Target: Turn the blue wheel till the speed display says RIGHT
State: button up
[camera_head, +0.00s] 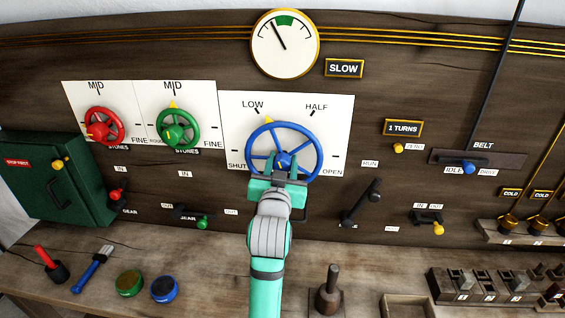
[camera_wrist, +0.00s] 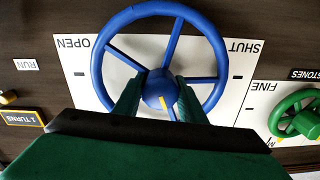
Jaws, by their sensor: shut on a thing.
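The blue wheel (camera_head: 314,146) is on a white plate (camera_head: 340,110) marked SHUT, LOW, HALF and OPEN. My gripper (camera_head: 281,172) is at the wheel's lower middle, with its jaws shut on the hub. In the wrist view the two fingers (camera_wrist: 158,98) lie on either side of the blue hub (camera_wrist: 160,84), which has a yellow mark. The speed display (camera_head: 344,68) says SLOW. The round dial (camera_head: 285,55) above has its needle left of the green band.
Red (camera_head: 117,118) and green (camera_head: 193,125) wheels are to the left. A dark lever (camera_head: 365,200) and a blue belt lever (camera_head: 468,167) are to the right. The bench below holds a brush (camera_head: 92,268), tins and a wooden knob (camera_head: 328,295).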

jog(key=m, duration=0.5)
jog(key=shift+m, duration=2.4)
jog(key=o, duration=1.1)
jog(key=shift+c, duration=0.2)
jog(key=s+a, duration=0.1)
jog(key=s, duration=0.9)
jog(key=shift+s, duration=0.4)
jog(key=shift+a+f, duration=0.1)
